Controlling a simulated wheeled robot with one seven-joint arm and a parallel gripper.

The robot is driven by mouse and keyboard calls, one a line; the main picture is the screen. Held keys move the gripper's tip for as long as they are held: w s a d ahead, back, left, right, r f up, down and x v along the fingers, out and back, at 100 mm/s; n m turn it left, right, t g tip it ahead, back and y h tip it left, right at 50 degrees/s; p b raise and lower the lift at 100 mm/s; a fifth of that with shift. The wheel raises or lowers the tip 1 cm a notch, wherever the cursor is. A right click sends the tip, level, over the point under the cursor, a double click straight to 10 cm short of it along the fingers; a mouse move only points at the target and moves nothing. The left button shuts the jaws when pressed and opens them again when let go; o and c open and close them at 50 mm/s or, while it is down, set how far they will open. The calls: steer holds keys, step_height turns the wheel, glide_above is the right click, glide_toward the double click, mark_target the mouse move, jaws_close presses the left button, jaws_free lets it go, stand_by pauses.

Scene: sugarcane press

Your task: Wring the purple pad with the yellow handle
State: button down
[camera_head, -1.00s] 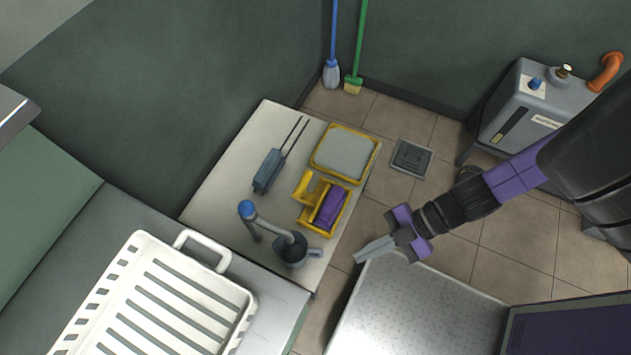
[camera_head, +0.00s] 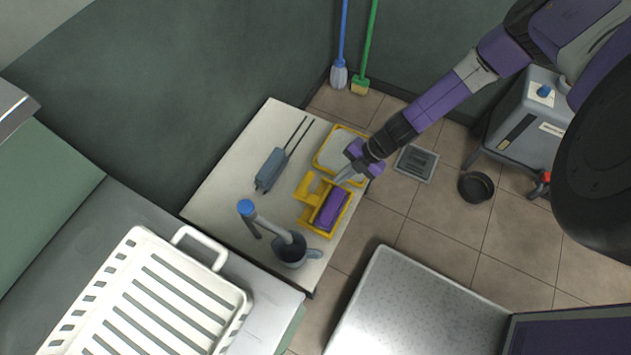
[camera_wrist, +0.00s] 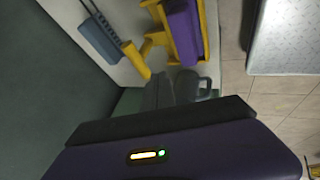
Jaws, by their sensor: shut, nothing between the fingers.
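The purple pad (camera_head: 330,209) lies in a yellow wringer frame (camera_head: 316,224) on the white table, near its right edge. The yellow handle (camera_head: 304,186) stands at the frame's left upper side. In the wrist view the pad (camera_wrist: 183,30) and the yellow handle (camera_wrist: 137,59) show at the top. My gripper (camera_head: 341,180) is shut and empty, just above the upper end of the frame and pad, to the right of the handle. Whether its tips touch the frame cannot be told. In the wrist view the fingers are blurred and dark.
A yellow-rimmed tray (camera_head: 328,165) lies behind my gripper. A grey device with two prongs (camera_head: 271,170) lies left of the handle. A grey jug with a blue-capped lever (camera_head: 291,249) stands in front. A white rack (camera_head: 150,300) and a metal surface (camera_head: 420,305) flank the table.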

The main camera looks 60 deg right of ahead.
mark_target(302, 182)
steer(key=w+a+f, duration=0.3)
steer(key=w+f, duration=0.4)
steer(key=shift+w+f+b, duration=0.1)
steer(key=shift+w+b, duration=0.05)
steer(key=shift+b, duration=0.15)
steer(key=w+b, duration=0.1)
steer(key=w, duration=0.1)
steer(key=w+b, duration=0.1)
steer(key=shift+w+f, duration=0.2)
steer(key=shift+w, duration=0.15)
steer(key=shift+w+a+r, duration=0.1)
steer(key=shift+w+r, duration=0.2)
steer(key=shift+w, duration=0.25)
